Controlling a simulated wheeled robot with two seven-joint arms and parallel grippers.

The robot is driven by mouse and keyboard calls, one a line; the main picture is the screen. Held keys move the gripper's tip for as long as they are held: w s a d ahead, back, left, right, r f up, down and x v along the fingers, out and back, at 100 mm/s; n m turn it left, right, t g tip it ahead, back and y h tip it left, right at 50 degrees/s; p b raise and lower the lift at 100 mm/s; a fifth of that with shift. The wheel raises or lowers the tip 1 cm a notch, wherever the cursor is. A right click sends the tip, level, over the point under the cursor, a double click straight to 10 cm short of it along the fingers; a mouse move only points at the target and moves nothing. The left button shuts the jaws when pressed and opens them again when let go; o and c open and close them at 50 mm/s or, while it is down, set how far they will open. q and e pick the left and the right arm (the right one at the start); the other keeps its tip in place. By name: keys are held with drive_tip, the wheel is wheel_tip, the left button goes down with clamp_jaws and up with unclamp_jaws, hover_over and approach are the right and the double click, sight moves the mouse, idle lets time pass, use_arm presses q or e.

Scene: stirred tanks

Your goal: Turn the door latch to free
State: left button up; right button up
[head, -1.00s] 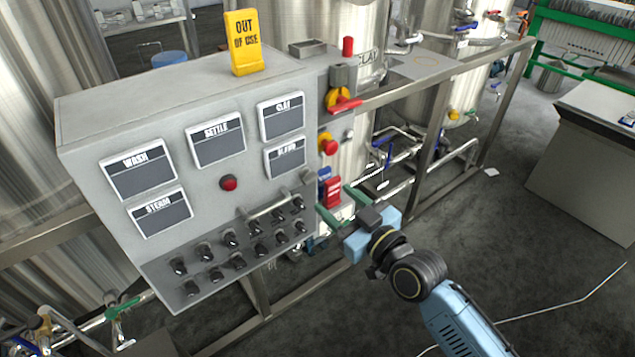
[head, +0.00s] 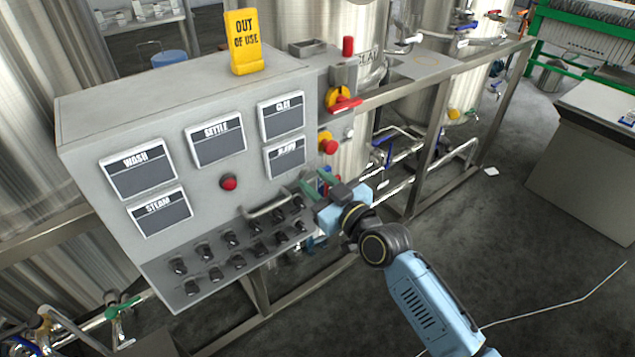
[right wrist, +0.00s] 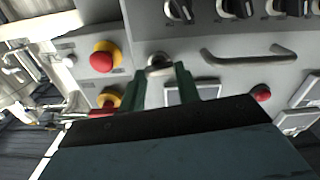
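The door latch (right wrist: 159,64) is a small round metal fitting on the grey cabinet door, seen in the right wrist view near the bar handle (right wrist: 250,55). In the head view it is hidden or too small to make out behind my gripper. My right gripper (head: 313,181) is at the lower right edge of the cabinet front. Its two green fingers are apart in the right wrist view (right wrist: 160,75), pointing at the latch, which shows between their tips. I cannot tell whether they touch it. My left gripper is not in view.
The grey cabinet (head: 215,128) has several black knobs below and a red button (head: 229,182). A red emergency button (head: 328,146) and a red-yellow switch (head: 341,99) are close above my gripper. A yellow out-of-use sign (head: 244,42) stands on top.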

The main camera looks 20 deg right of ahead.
drive_tip(key=c, duration=0.4)
drive_tip(key=shift+r+m+p, duration=0.1)
drive_tip(key=shift+m+p, duration=0.2)
drive_tip(key=shift+p, duration=0.05)
drive_tip(key=shift+m+p, duration=0.35)
drive_tip(key=shift+m, duration=0.25)
drive_tip(key=o, duration=1)
drive_tip(key=shift+s, duration=0.1)
drive_tip(key=v, duration=1.3)
